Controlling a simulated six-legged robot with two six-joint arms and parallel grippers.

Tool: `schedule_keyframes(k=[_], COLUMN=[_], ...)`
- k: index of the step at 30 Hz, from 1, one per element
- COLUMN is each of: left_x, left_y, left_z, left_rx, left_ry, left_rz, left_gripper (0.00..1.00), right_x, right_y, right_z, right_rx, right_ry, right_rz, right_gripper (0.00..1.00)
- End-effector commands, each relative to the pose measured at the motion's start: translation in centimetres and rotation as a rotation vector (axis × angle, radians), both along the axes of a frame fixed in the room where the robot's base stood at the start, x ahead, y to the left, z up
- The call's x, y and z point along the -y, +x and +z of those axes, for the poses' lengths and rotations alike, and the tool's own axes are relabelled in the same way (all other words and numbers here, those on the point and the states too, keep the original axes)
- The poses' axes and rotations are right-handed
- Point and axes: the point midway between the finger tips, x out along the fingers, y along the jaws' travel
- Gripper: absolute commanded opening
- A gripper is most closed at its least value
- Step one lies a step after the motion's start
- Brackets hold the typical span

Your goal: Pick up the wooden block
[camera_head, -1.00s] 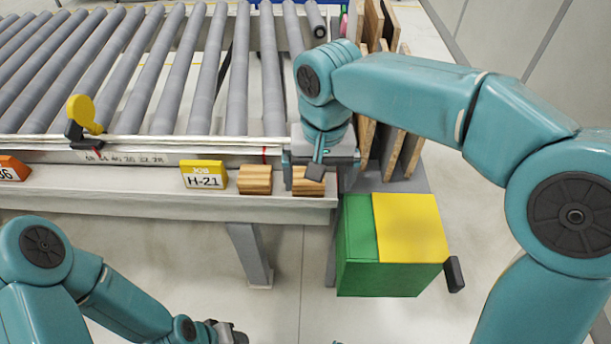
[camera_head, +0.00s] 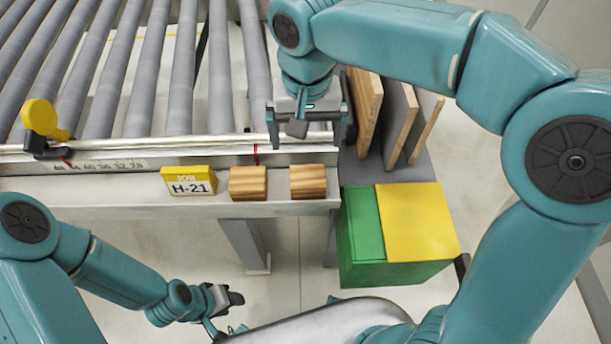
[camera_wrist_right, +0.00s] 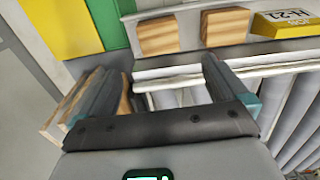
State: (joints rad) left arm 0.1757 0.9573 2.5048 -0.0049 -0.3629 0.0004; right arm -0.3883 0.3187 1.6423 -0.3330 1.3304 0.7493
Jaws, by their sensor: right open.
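Two light-brown wooden blocks sit side by side on the pale ledge (camera_head: 110,188) in front of the roller conveyor. The left wooden block (camera_head: 248,184) is beside the yellow and white H-21 sign (camera_head: 188,182); the right wooden block (camera_head: 308,181) is near the ledge's right end. Both also show in the right wrist view, the right block (camera_wrist_right: 168,35) and the left block (camera_wrist_right: 226,27). My right gripper (camera_head: 308,136) is open and empty, above the rail behind the right block and apart from it. My left gripper (camera_head: 228,298) is low, in front of the ledge; its jaws are unclear.
Grey conveyor rollers (camera_head: 130,85) fill the back left. A yellow tag (camera_head: 42,120) stands on the rail. Upright boards (camera_head: 400,110) stand right of my right gripper. A green and yellow box (camera_head: 415,225) is below the ledge's right end.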

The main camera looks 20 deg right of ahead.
Motion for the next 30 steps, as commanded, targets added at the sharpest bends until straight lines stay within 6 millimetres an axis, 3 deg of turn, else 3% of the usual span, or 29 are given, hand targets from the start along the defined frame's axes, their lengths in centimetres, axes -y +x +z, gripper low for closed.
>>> schedule_keyframes(k=[3, 9, 17, 24, 30], left_x=[0.0, 0.0, 0.0, 0.0, 0.0], left_y=[0.0, 0.0, 0.0, 0.0, 0.0], left_z=[-0.4, -0.6, -0.6, -0.3, -0.3], left_rx=[0.000, 0.000, 0.000, 0.000, 0.000], left_ry=[0.000, 0.000, 0.000, 0.000, 0.000], left_rz=[0.000, 0.000, 0.000, 0.000, 0.000], left_gripper=[0.43, 0.43, 0.43, 0.43, 0.43], right_x=[0.1, 0.0, 0.0, 0.2, 0.2], right_y=[-0.3, -0.4, -0.2, 0.1, 0.2], right_z=[-3.2, -7.4, -9.6, -13.4, -14.2], right_rx=[-0.006, -0.005, -0.003, -0.005, -0.001], right_ry=[-0.003, -0.002, -0.001, -0.001, 0.000], right_rz=[-0.001, 0.000, 0.000, 0.000, 0.000], right_gripper=[1.00, 1.00, 1.00, 1.00, 1.00])
